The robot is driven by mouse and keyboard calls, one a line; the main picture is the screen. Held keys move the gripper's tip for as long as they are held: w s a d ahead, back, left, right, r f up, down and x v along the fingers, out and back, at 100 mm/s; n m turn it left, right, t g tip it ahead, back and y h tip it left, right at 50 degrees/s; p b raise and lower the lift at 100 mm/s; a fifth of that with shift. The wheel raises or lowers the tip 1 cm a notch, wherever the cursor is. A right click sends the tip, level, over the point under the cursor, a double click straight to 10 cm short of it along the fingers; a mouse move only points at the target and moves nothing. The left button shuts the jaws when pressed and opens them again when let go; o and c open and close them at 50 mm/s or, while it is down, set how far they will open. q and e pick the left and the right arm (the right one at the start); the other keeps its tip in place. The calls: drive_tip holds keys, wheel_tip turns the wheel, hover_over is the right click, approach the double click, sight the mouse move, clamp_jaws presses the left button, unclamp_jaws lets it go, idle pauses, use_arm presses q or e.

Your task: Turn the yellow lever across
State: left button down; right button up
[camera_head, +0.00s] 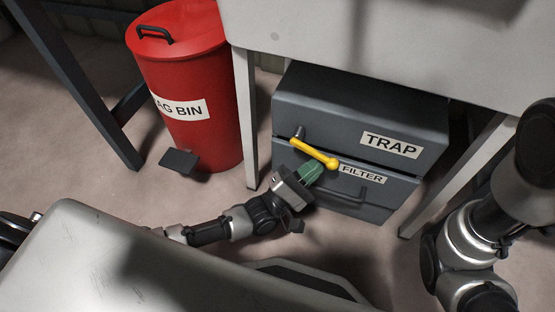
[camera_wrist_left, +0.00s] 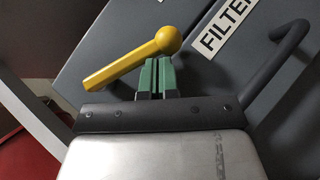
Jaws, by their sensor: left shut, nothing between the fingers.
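The yellow lever (camera_head: 315,153) is mounted on the front of a dark grey cabinet (camera_head: 352,116). It slants from its pivot at upper left down to a round ball end at lower right, next to the FILTER label. My left gripper (camera_head: 311,171) has green fingers, is shut and empty, and sits just below the lever near its ball end. In the left wrist view the lever (camera_wrist_left: 132,60) lies just beyond the green fingertips (camera_wrist_left: 156,62); I cannot tell whether they touch. My right gripper is not in view; only part of my right arm shows at the right.
The cabinet has a TRAP label (camera_head: 391,145) above and a FILTER label (camera_head: 362,174) with a dark bar handle (camera_head: 352,194) below. A light table (camera_head: 400,40) stands over it, its legs on both sides. A red bin (camera_head: 186,85) with a pedal stands left.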

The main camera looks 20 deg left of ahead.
sight(327, 161)
use_arm(q)
drive_tip(key=n+t, duration=0.1)
drive_tip(key=d+r+n+t+y, duration=0.1)
drive_tip(key=n, duration=0.1)
drive_tip(key=shift+d+r+n, duration=0.1)
drive_tip(key=shift+r+n, duration=0.05)
drive_tip(key=shift+n, duration=0.15)
drive_tip(key=shift+d+r, duration=0.4)
drive_tip(key=shift+r, duration=0.3)
drive_tip(key=shift+d+r+t, duration=0.1)
drive_tip(key=shift+r+t, duration=0.15)
drive_tip(key=shift+t, duration=0.05)
drive_tip(key=shift+r, duration=0.1)
